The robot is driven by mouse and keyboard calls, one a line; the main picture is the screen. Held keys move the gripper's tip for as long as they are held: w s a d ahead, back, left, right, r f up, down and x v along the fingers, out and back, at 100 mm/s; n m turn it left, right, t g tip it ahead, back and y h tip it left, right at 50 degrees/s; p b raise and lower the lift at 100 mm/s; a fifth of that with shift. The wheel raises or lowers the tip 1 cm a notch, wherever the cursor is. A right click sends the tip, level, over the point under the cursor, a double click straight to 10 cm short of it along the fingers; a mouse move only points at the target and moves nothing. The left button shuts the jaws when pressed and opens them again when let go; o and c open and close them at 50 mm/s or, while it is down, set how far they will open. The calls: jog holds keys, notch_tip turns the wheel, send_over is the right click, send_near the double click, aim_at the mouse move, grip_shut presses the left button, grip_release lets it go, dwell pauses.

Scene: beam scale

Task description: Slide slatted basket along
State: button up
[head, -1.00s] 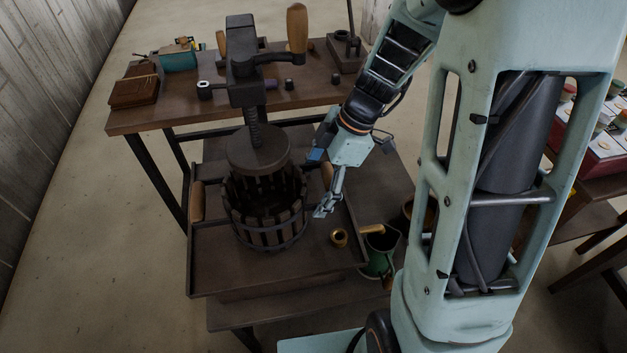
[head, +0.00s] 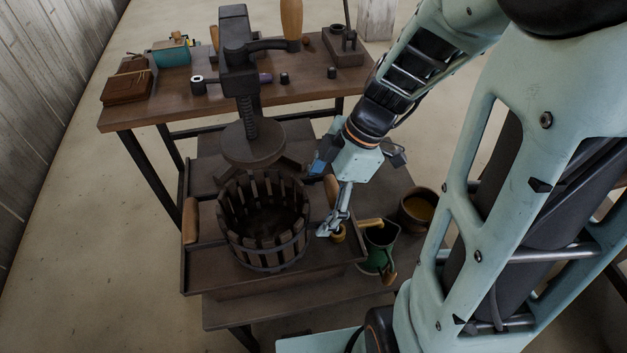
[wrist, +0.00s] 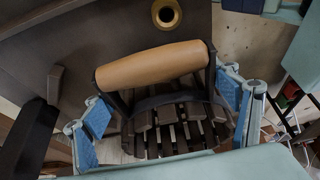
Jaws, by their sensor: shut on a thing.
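The slatted basket (head: 265,250) is a round tub of dark upright staves with a metal hoop, open at the top, with a wooden handle on its left (head: 190,220) and another on its right (head: 333,188). It stands upright in the dark tray (head: 215,283), in front of the round press plate (head: 252,148). My gripper (head: 332,226) is at the basket's right side. In the wrist view the wooden handle (wrist: 152,65) and dark staves (wrist: 172,128) lie between the fingers. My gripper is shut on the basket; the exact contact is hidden.
The press screw and head (head: 238,60) rise behind the basket. A brass spout (head: 339,237) is at the tray's right front. A green jug (head: 377,255) and a brown bowl (head: 417,204) stand at the right. A workbench (head: 185,105) is behind.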

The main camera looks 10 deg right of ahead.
jog(key=shift+s+b, duration=0.35)
jog(key=shift+s, duration=1.25)
